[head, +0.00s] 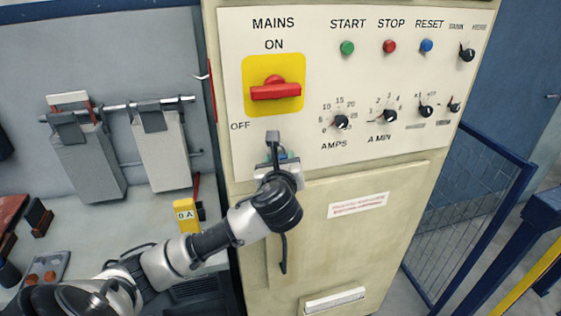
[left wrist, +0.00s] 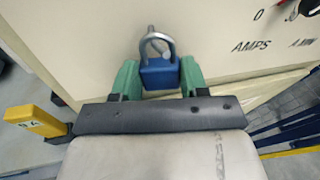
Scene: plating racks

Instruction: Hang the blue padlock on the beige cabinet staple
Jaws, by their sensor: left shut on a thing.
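The blue padlock (left wrist: 159,74) has a grey shackle standing up from its body in the left wrist view. My left gripper (left wrist: 159,80) is shut on the padlock body, one green finger on each side. In the head view my left gripper (head: 277,160) is against the front of the beige cabinet (head: 235,165), below the mains switch, and mostly hides the padlock. A small grey metal staple (head: 272,137) shows just above the gripper. In the wrist view the shackle top overlaps the staple (left wrist: 151,30); I cannot tell whether it passes through. My right gripper is not in view.
The cabinet panel carries a red rotary switch (head: 275,91), push buttons and several black knobs above and right of the gripper. A dark door handle (head: 284,252) hangs below. A blue mesh fence (head: 470,205) is at the right.

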